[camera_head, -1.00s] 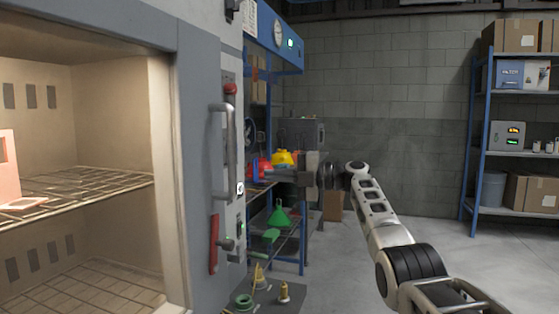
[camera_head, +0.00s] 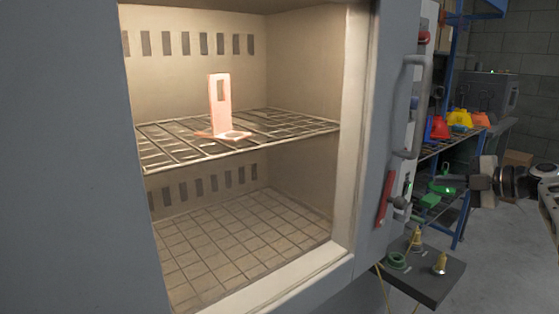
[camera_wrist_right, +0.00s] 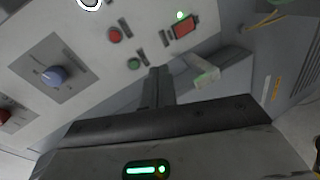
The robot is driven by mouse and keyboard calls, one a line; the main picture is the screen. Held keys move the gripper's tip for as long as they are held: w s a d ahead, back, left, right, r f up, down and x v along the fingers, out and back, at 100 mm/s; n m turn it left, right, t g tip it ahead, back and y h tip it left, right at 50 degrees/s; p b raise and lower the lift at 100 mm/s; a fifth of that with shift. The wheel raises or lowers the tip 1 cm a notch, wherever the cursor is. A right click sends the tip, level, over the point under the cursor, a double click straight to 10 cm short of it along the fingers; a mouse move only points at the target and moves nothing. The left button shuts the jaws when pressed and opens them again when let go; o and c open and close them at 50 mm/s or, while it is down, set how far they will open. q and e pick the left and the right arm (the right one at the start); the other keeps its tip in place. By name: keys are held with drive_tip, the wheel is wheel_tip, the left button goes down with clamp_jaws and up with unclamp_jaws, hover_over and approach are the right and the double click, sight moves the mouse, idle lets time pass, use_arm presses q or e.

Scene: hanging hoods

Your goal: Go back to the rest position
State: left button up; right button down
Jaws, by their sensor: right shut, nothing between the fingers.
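My right gripper (camera_head: 442,183) is at the right of the head view, its arm coming in from the right edge. It is shut and empty, in front of the cabinet's control side, right of the grey vertical bar handle (camera_head: 413,108) and apart from it as far as I can tell. In the right wrist view the closed fingers (camera_wrist_right: 158,84) point at a panel with buttons, a blue knob (camera_wrist_right: 54,75) and a red switch (camera_wrist_right: 183,27). I cannot tell any contact with the panel. My left gripper is not in view.
A lit, open cabinet (camera_head: 362,150) fills the left and middle, with a pink bracket (camera_head: 220,105) on its wire rack (camera_head: 290,126). A dark low platform (camera_head: 425,283) holds brass and green parts. Coloured funnels (camera_head: 460,118) stand on a shelf behind.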

drive_tip(key=s+a+f+m+g+h, duration=0.1)
drive_tip(key=a+f+m+g+h, duration=0.2)
drive_tip(key=f, duration=1.1)
drive_tip(key=s+a+f+m+h+p, duration=0.1)
drive_tip(key=s+a+f+m+h, duration=0.15)
drive_tip(key=s+a+f, duration=0.5)
drive_tip(key=s+a+f+m+h+p, duration=0.1)
drive_tip(key=s+a+f+m+p, duration=0.25)
drive_tip(key=f, duration=0.65)
drive_tip(key=s+a+f+m, duration=0.1)
drive_tip(key=s+a+m, duration=0.65)
drive_tip(key=s, duration=0.75)
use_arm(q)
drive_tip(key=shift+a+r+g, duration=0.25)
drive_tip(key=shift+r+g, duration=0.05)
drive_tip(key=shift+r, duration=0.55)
use_arm(e)
drive_tip(key=s+a+r+m+t, duration=0.2)
drive_tip(key=s+a+r+m, duration=0.2)
drive_tip(key=s, duration=0.6)
wheel_tip(320, 180, up, 3)
drive_tip(key=shift+s+a+r+m+t+y, duration=0.1)
drive_tip(key=shift+s+a+m+t+y, duration=0.2)
drive_tip(key=shift+a, duration=0.9)
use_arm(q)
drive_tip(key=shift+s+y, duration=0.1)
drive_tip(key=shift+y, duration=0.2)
